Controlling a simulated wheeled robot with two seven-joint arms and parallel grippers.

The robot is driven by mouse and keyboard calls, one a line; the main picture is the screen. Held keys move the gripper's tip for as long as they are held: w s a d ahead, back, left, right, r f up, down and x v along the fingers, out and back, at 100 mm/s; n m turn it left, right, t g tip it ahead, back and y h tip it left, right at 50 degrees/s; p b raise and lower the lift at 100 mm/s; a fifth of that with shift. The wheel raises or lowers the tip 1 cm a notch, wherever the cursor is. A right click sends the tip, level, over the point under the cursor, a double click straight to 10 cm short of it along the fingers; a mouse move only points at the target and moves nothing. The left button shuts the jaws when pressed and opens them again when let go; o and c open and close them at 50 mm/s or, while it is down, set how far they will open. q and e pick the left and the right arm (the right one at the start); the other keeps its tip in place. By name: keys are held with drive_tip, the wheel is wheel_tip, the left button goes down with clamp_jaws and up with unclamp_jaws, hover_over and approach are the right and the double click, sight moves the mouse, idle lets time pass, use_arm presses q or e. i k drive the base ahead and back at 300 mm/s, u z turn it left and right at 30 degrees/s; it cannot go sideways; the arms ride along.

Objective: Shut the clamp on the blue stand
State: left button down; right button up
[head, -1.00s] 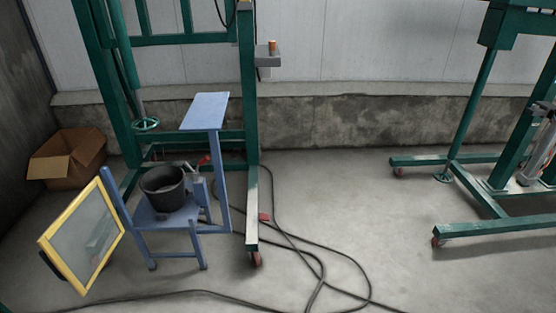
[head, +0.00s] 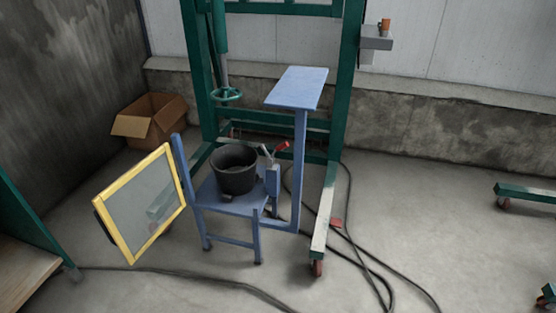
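The blue stand (head: 230,199) is in the middle of the head view, with a low seat-like platform, a post and a small raised top plate (head: 298,88). A clamp with a red handle (head: 281,147) sits at the stand's right side, just behind and right of the black bucket. The clamp is small in the view, and I cannot tell whether it is open or shut. Neither of my grippers is in view.
A black bucket (head: 234,169) stands on the blue stand. A yellow-framed panel (head: 141,203) leans at its left. A green frame (head: 345,88) rises behind, with a wheeled foot at right. Black cables (head: 362,254) lie on the floor. Open floor lies to the right.

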sight(285, 145)
drive_tip(key=k, duration=0.65)
drive_tip(key=z, duration=0.65)
drive_tip(key=i, duration=0.75)
drive_tip(key=z, duration=0.45)
drive_tip(key=i, duration=0.95)
drive_tip(key=u, duration=0.7)
drive_tip(key=i, duration=0.7)
drive_tip(key=u, duration=0.05)
